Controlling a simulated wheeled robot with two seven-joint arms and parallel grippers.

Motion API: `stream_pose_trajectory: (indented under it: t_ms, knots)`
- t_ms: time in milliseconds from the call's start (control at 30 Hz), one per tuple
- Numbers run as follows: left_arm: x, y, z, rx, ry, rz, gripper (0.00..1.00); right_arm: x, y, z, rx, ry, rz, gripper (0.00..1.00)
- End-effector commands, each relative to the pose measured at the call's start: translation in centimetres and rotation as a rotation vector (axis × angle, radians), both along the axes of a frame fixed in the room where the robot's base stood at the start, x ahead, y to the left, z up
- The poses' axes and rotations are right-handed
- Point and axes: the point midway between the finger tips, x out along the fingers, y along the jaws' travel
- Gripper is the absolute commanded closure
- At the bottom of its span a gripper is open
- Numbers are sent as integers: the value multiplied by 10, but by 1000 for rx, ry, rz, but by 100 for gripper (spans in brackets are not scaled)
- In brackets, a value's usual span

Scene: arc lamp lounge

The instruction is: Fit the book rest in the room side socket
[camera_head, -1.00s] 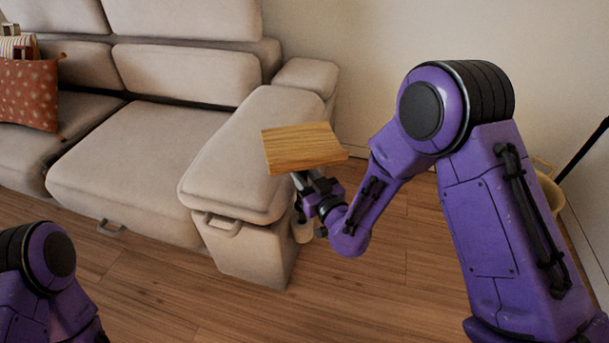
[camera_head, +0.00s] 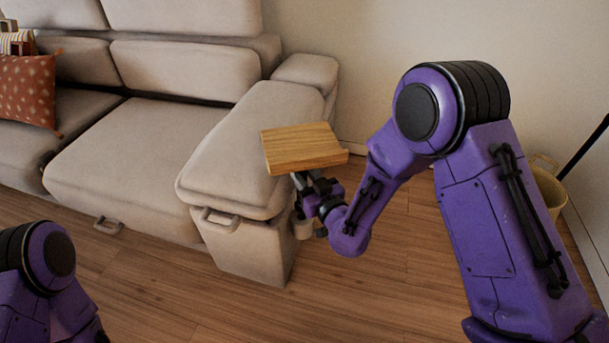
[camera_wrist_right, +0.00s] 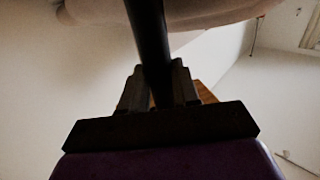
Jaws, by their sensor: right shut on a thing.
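The book rest (camera_head: 302,146) is a wooden board with a lip on its right edge. It appears in front of the sofa's right armrest in the head view. My right gripper (camera_head: 304,186) is below the board and shut on its post, which shows as a dark rod between the fingers in the right wrist view (camera_wrist_right: 150,40). A round socket-like fitting (camera_head: 303,228) sits on the armrest's right side, just below my right gripper and partly hidden by it. My left gripper is out of view; only part of my left arm shows at lower left.
The beige sofa (camera_head: 130,170) fills the left and middle, with its wide armrest (camera_head: 235,150) under and behind the board. A patterned red cushion (camera_head: 27,92) lies at far left. A yellow basket (camera_head: 551,190) stands by the wall at right. The wooden floor (camera_head: 350,295) in front is clear.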

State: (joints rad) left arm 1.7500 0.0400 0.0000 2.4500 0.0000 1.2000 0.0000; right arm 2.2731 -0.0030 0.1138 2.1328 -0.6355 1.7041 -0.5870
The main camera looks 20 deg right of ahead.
Motion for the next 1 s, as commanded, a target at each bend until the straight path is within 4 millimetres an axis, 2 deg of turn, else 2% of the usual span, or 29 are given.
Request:
stream_pose_trajectory:
  t_ms: [1000]
  knots:
    - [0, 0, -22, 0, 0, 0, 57, 0, 0, -25, 0, -2, 0, 100]
